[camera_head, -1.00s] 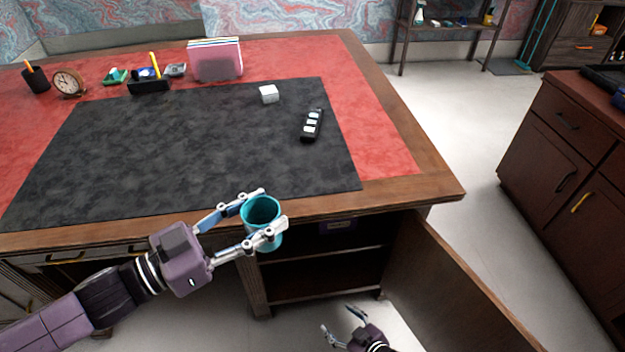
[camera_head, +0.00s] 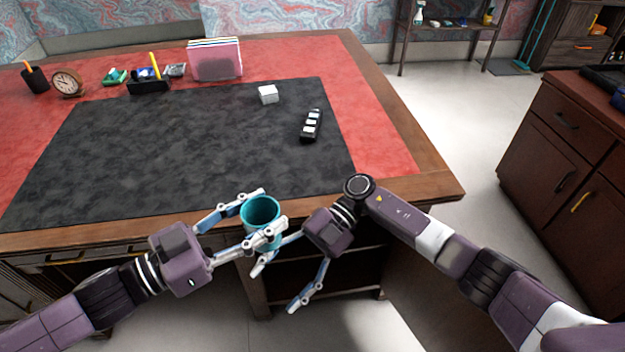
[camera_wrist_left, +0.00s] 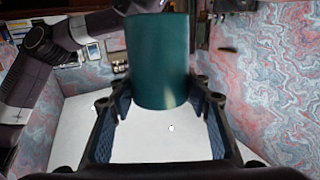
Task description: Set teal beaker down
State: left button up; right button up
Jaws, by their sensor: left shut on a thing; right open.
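The teal beaker (camera_head: 262,211) is upright in my left gripper (camera_head: 264,214), at the front edge of the desk (camera_head: 428,185). The left fingers are shut around its sides. The beaker also fills the upper middle of the left wrist view (camera_wrist_left: 158,60), between the fingers (camera_wrist_left: 160,105). My right gripper (camera_head: 279,287) is open and empty, just below and to the right of the beaker, in front of the desk. One right finger overlaps the beaker's lower part in the head view; I cannot tell whether they touch.
A black mat (camera_head: 190,150) covers much of the desk top, with a white cube (camera_head: 268,94) and a black remote-like object (camera_head: 311,126) on it. A file holder (camera_head: 215,60) and a clock (camera_head: 67,83) stand at the back. The mat's front and middle are clear.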

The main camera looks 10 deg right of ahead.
jog(key=w+d+r+h, duration=0.3)
jog(key=d+r+h, duration=0.2)
jog(key=d+r, duration=0.45)
jog(key=w+a+r+m+t+y, duration=0.1)
jog(key=w+r+m+t+y, duration=0.1)
jog(key=w+r+m+y, duration=0.45)
jog(key=shift+m+h, duration=0.55)
jog(key=shift+m, duration=0.2)
jog(key=x, duration=0.7)
jog(key=r+x, duration=0.1)
jog(key=x, duration=0.3)
jog(key=shift+a, duration=0.35)
jog(key=shift+r, duration=0.1)
jog(key=c, duration=1.3)
pick_arm(q)
jog(key=o, duration=1.4)
pick_arm(e)
jog(key=shift+c, duration=0.4)
